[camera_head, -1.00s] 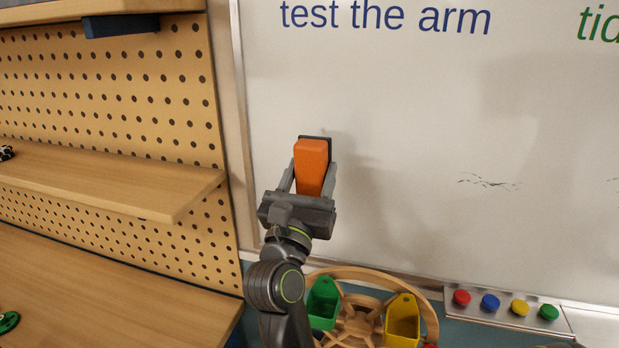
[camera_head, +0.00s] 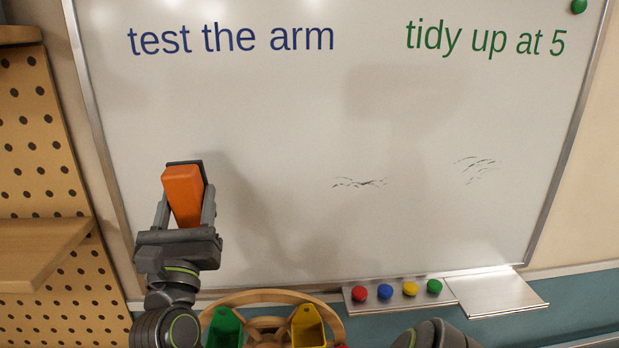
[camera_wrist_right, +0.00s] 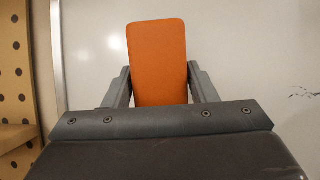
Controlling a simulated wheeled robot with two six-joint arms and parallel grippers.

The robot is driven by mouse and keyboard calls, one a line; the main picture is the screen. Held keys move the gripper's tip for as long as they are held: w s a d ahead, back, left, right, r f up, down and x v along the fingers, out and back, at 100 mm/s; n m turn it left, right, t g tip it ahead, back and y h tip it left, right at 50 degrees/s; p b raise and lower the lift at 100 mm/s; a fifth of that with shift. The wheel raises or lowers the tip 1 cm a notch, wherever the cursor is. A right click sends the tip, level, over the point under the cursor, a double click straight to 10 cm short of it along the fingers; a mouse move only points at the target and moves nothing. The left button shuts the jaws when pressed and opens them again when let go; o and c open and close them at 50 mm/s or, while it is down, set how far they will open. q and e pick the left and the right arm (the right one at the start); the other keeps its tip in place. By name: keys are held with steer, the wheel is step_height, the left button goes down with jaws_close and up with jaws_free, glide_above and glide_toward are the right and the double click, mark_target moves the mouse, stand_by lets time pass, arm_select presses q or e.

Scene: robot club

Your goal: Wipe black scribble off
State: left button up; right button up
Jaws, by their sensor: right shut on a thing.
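The whiteboard (camera_head: 300,110) fills most of the head view. One black scribble (camera_head: 360,183), thin broken strokes, is at its middle. A second patch of sparse black strokes (camera_head: 477,168) is farther right. My right gripper (camera_head: 187,208) is shut on an orange eraser (camera_head: 183,192) with a dark pad on its board side. It is at the board's left part, left of both scribbles. I cannot tell whether the pad touches the board. The right wrist view shows the orange block (camera_wrist_right: 158,62) between the fingers and some black strokes (camera_wrist_right: 304,95) at the right edge. My left gripper is not in view.
Blue writing (camera_head: 230,38) and green writing (camera_head: 485,38) run along the top. A tray with colored magnets (camera_head: 385,292) is below the board. A wooden wheel holding green and yellow bins (camera_head: 308,328) is at the bottom. A pegboard shelf (camera_head: 35,255) is at left.

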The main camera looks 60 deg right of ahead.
steer(key=shift+w+a+f+m+g+y, duration=0.15)
steer(key=shift+a+f+m+g+y, duration=0.15)
steer(key=shift+a+f+y, duration=0.45)
steer(key=shift+w+d+f+p, duration=0.15)
steer(key=shift+w+d+p, duration=0.6)
steer(key=shift+w+d, duration=0.35)
steer(key=w+d, duration=0.1)
steer(key=d, duration=0.1)
steer(key=w+d, duration=0.2)
steer(key=shift+w+p, duration=0.1)
steer(key=shift+p, duration=0.25)
